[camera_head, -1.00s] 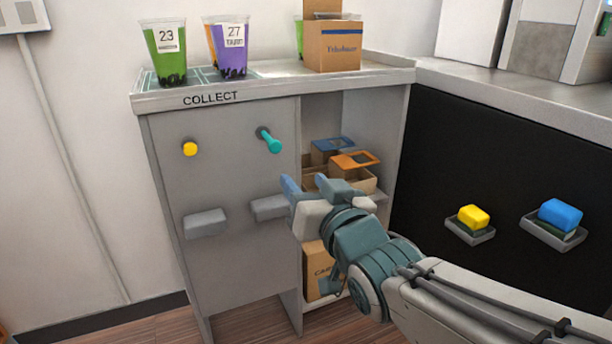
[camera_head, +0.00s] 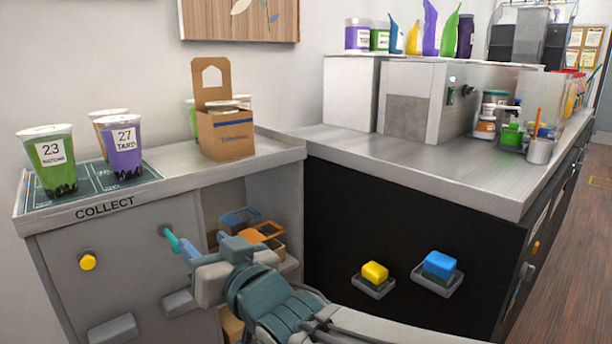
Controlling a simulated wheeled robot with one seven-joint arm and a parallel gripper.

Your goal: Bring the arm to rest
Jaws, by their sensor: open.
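My gripper (camera_head: 201,246) is in front of the grey collect cabinet, low in the head view. Its blue-tipped fingers point up and left, close to the teal peg (camera_head: 171,239) on the cabinet front. I cannot tell whether they touch it. The gripper is open and I see nothing held in it. My arm reaches in from the bottom of the view and covers part of the cabinet shelf.
The collect counter (camera_head: 40,209) bears cups, including a green cup (camera_head: 51,160) and a purple cup (camera_head: 123,150), and a cardboard carrier (camera_head: 226,134). A yellow sponge (camera_head: 375,272) and a blue sponge (camera_head: 439,264) sit in holders on the black panel. The steel counter (camera_head: 430,165) has free room.

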